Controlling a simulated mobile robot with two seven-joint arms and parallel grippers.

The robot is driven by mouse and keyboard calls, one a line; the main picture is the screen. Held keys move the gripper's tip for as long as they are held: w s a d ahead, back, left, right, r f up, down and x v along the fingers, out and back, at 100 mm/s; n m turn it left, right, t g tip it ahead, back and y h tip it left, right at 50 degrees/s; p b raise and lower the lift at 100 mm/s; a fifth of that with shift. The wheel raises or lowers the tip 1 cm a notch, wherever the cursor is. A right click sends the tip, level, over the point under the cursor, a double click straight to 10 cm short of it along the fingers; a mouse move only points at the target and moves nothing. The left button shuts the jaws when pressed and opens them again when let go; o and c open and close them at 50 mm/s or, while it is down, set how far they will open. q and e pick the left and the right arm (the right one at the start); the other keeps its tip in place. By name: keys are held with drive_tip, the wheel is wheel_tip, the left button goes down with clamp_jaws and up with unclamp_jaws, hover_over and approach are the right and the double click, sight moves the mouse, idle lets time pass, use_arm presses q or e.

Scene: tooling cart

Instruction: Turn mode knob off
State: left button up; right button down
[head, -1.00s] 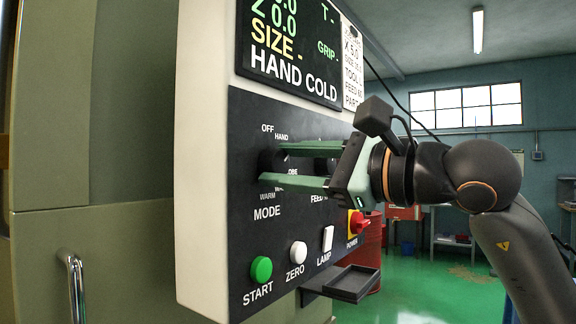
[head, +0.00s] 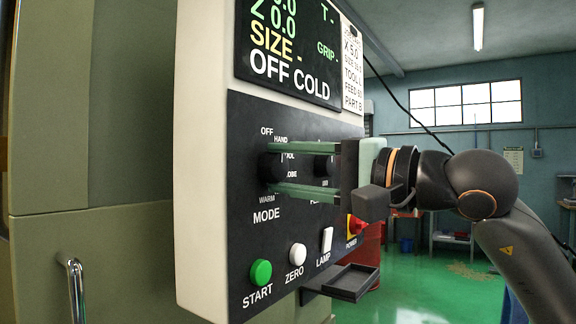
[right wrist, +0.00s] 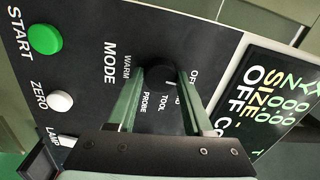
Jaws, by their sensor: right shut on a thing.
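The black mode knob (head: 270,167) sits on the dark control panel above the word MODE, with OFF, HAND and WARM marks around it. My right gripper (head: 285,168) reaches in from the right, with one green finger above the knob and one below, shut on it. In the right wrist view the knob (right wrist: 157,76) is between the two fingertips. The display (head: 288,55) at the top reads OFF COLD. My left gripper is in neither view.
A second black knob (head: 323,166) is beside the mode knob, partly behind my fingers. Below are the green START button (head: 261,271), white ZERO button (head: 298,253), LAMP switch (head: 327,239) and a small dark tray (head: 352,283). A red and yellow power switch (head: 356,226) is at the right.

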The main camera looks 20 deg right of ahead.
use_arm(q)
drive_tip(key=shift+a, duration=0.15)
use_arm(e)
drive_tip(key=shift+n, duration=0.6)
drive_tip(key=shift+c, duration=1.5)
unclamp_jaws()
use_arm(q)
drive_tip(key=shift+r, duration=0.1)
use_arm(e)
drive_tip(key=shift+s+d+f, duration=0.1)
drive_tip(key=shift+s+d, duration=0.3)
drive_tip(key=shift+s, duration=0.05)
use_arm(q)
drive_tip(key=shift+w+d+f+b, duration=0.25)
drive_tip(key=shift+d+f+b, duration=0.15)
drive_tip(key=shift+b, duration=0.25)
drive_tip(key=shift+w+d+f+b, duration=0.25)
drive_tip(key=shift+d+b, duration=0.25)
drive_tip(key=shift+b, duration=0.1)
use_arm(e)
drive_tip(key=v, duration=1.1)
drive_tip(key=shift+s, duration=0.2)
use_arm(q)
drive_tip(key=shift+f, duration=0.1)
